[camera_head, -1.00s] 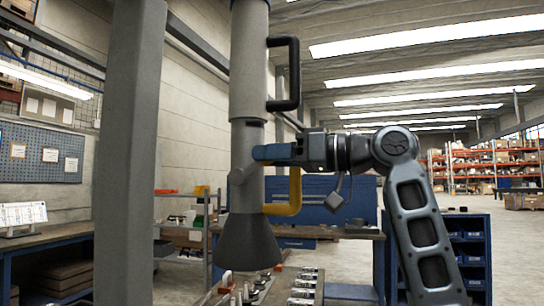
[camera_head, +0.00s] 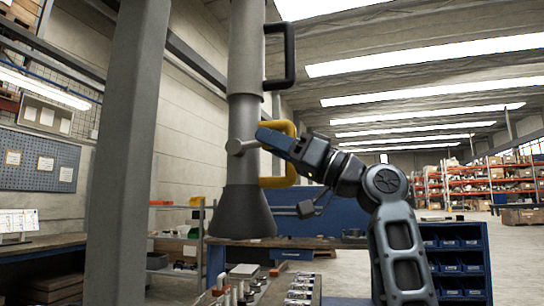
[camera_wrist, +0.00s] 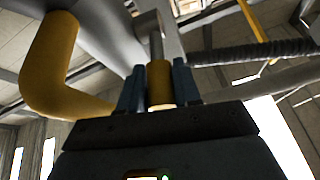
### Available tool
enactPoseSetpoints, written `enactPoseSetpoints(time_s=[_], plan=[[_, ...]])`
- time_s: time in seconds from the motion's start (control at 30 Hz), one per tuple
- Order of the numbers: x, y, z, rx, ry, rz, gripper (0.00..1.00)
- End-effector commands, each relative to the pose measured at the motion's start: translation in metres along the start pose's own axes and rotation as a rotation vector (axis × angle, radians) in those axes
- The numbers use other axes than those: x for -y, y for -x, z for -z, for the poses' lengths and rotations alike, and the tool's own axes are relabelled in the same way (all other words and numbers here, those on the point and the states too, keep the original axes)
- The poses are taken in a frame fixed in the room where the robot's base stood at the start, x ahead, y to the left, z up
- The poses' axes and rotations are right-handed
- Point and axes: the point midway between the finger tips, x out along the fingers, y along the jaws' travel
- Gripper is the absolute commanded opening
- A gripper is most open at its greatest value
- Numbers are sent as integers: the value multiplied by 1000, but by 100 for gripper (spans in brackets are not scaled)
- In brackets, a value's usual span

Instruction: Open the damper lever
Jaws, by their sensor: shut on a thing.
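The extraction arm is a grey vertical tube with a dark flared hood (camera_head: 241,213) at its lower end. The damper lever's grey pivot (camera_head: 238,147) sticks out of the tube above the hood. In the wrist view the lever is a grey rod with a yellow grip (camera_wrist: 159,82). My gripper (camera_wrist: 160,88) is shut on this grip, one blue finger on each side. A yellow bracket handle (camera_head: 291,153) is beside the tube, behind my gripper.
A black bracket handle (camera_head: 290,56) sits higher on the tube. A grey column (camera_head: 128,150) stands at the left. Below the hood is a bench with small metal parts (camera_head: 300,288). A blue bin cabinet (camera_head: 455,262) stands at the right.

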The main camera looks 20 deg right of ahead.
Motion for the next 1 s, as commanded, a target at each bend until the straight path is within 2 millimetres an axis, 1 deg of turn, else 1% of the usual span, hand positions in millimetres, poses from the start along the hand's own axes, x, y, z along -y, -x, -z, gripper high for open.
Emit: enactPoseSetpoints(time_s=[0.03,0.3,0.67,0.7,0.9,1.0], plan=[[-2,3,-5,-17,-2,2,0],[-2,3,-4,-65,-7,10,0],[-2,3,-3,-68,-7,10,0],[-2,3,-3,-68,-7,10,35],[-1,3,-4,-67,-7,10,54],[-1,3,-4,-67,-7,10,54]])
